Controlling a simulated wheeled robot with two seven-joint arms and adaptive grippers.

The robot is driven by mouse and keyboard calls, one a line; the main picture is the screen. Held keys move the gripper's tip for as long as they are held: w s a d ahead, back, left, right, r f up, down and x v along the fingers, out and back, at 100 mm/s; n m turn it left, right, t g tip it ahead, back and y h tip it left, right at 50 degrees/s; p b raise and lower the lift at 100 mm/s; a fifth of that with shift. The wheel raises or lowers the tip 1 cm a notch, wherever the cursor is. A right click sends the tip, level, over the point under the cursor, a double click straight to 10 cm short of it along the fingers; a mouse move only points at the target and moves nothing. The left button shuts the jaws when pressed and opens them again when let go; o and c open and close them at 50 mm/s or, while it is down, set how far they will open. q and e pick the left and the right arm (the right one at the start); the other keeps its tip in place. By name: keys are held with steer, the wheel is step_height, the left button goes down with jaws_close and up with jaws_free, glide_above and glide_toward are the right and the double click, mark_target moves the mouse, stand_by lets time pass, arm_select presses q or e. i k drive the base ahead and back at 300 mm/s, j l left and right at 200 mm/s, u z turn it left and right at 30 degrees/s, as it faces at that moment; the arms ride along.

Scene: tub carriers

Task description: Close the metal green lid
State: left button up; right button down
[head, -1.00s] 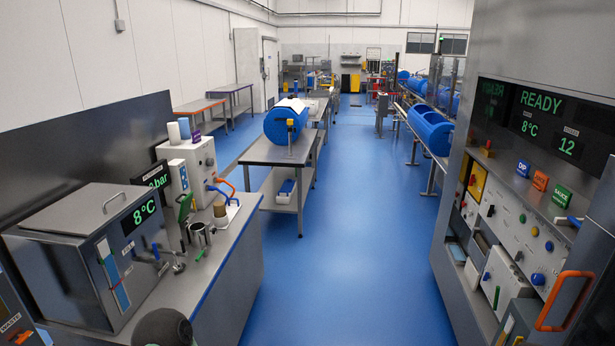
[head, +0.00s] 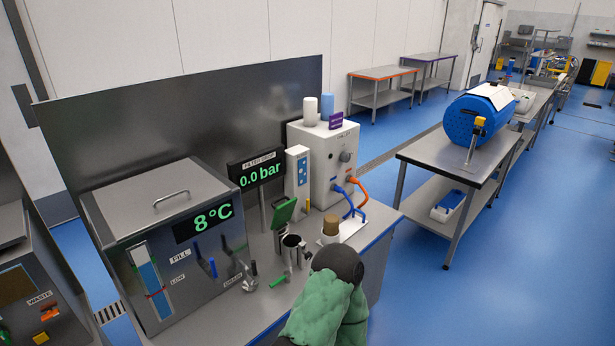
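The green lid (head: 285,210) is a small square plate, standing raised and tilted over the counter. It sits just behind and above an open metal cup (head: 293,248), whose mouth is uncovered. Whether the lid is hinged to the cup is too small to tell. A green padded link of my own arm with a dark round joint rises from the bottom middle, just right of and in front of the cup. Neither of my grippers shows in the head view.
A steel tank (head: 165,245) reading 8°C stands left of the cup. A filter display (head: 258,172) and white pump box (head: 325,165) stand behind. A brown-topped part (head: 330,228) is close right. Blue floor is open at right.

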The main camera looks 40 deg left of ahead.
mark_target(283, 213)
steer(key=i+u, duration=0.1)
steer(key=i, duration=0.9)
steer(key=i+l+u, duration=0.1)
steer(key=i, duration=0.9)
steer(key=i+u, duration=0.3)
steer(key=u, duration=0.2)
steer(key=i+u, duration=0.45)
steer(key=i+l+u, duration=0.15)
steer(key=u, duration=0.35)
steer(key=i+l+u, duration=0.3)
steer(key=u, duration=2.4)
